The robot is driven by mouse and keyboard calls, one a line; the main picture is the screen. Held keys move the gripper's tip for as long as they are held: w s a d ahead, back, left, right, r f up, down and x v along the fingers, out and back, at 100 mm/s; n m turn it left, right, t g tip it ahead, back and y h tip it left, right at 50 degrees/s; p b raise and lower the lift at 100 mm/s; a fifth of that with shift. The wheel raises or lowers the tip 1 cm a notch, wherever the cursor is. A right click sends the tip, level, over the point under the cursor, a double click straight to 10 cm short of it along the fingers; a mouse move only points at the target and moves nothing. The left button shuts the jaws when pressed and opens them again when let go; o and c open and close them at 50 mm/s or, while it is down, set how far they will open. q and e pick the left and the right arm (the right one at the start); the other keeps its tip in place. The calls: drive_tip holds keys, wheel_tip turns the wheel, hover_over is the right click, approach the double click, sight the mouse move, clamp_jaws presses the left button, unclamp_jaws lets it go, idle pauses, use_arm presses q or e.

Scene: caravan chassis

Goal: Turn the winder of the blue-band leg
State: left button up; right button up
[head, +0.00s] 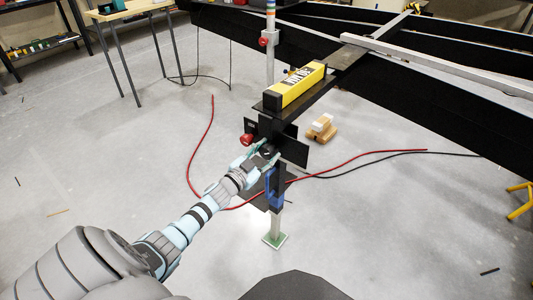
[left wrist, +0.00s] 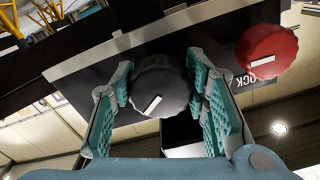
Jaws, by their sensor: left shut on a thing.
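The blue-band leg (head: 276,225) stands upright below the chassis, with its blue band (head: 275,190) at mid-height and a square green-edged foot on the floor. Its winder is a dark round knob (left wrist: 160,88) with a slanted white mark, in the left wrist view. My left gripper (head: 265,154) has its teal fingers on both sides of the knob and is shut on it; in the left wrist view the fingers (left wrist: 165,105) also flank it. In the head view the fingers mostly hide the winder. My right gripper is not in view.
A red knob (left wrist: 267,48) sits beside the winder, near an upside-down label ending in "OCK"; it also shows in the head view (head: 246,140). A yellow spirit level (head: 298,85) lies on the black chassis. Wooden blocks (head: 321,132) and a red cable (head: 200,165) are on the floor.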

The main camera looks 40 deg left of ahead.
use_arm(q)
drive_tip(key=m, duration=0.4)
drive_tip(key=shift+m, duration=0.3)
drive_tip(key=m+b, duration=0.1)
drive_tip(key=m, duration=0.1)
drive_tip(key=shift+a+m, duration=0.1)
drive_tip(key=shift+m, duration=0.3)
drive_tip(key=shift+r+m, duration=0.1)
drive_tip(key=shift+m, duration=0.5)
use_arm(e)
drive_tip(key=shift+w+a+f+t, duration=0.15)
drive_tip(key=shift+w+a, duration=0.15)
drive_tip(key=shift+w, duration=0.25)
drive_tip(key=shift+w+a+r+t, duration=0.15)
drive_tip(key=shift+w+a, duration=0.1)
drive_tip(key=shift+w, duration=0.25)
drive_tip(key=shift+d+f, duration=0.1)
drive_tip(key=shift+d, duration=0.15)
use_arm(q)
drive_tip(key=o, duration=1.2)
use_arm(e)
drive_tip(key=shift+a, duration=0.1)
use_arm(q)
drive_tip(key=shift+s, duration=0.1)
drive_tip(key=s, duration=1.2)
